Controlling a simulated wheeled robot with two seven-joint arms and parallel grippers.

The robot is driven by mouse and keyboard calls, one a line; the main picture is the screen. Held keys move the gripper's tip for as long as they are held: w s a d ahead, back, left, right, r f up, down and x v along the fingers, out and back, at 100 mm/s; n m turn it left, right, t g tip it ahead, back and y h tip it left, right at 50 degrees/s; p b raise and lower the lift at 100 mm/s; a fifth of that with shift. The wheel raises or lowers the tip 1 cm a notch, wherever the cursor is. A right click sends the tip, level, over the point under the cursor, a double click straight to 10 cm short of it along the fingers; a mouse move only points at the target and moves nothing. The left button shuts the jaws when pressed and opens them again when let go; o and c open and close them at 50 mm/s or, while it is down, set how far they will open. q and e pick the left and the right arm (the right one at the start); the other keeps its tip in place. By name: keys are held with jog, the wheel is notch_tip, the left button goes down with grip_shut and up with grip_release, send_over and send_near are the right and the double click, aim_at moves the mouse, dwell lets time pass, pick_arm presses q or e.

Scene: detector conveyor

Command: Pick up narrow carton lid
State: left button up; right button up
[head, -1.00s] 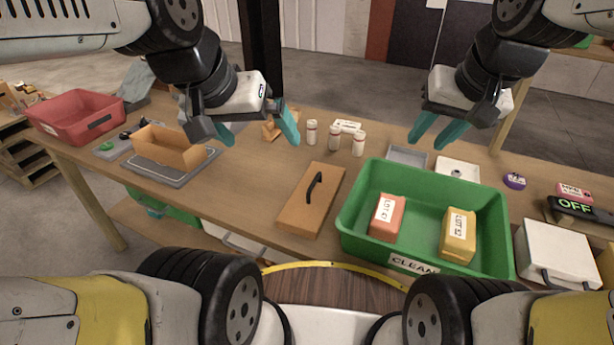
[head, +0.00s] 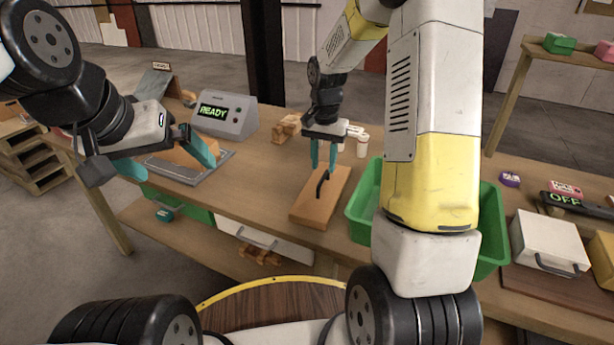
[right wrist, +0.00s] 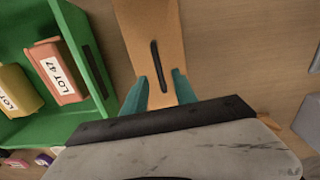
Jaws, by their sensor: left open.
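The narrow carton lid (head: 309,209) is a flat brown board with a dark bar handle (head: 323,184), lying on the workbench in the head view. It also shows in the right wrist view (right wrist: 137,24), with its handle (right wrist: 158,66) upright in the picture. My right gripper (head: 324,166) is open and points down above the far end of the lid. In the right wrist view its teal fingers (right wrist: 160,88) stand apart on either side of the handle's line, not closed on it. My left gripper (head: 166,160) is open, in front of the brown carton (head: 188,155).
The green bin (head: 361,206) stands right of the lid, partly hidden by my right arm; the right wrist view shows lot boxes (right wrist: 55,72) in it. A READY device (head: 226,117) stands behind. Bench left of the lid is clear.

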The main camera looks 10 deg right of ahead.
aim_at(323, 177)
notch_tip(323, 177, down, 6)
jog(key=shift+f, duration=0.15)
grip_shut()
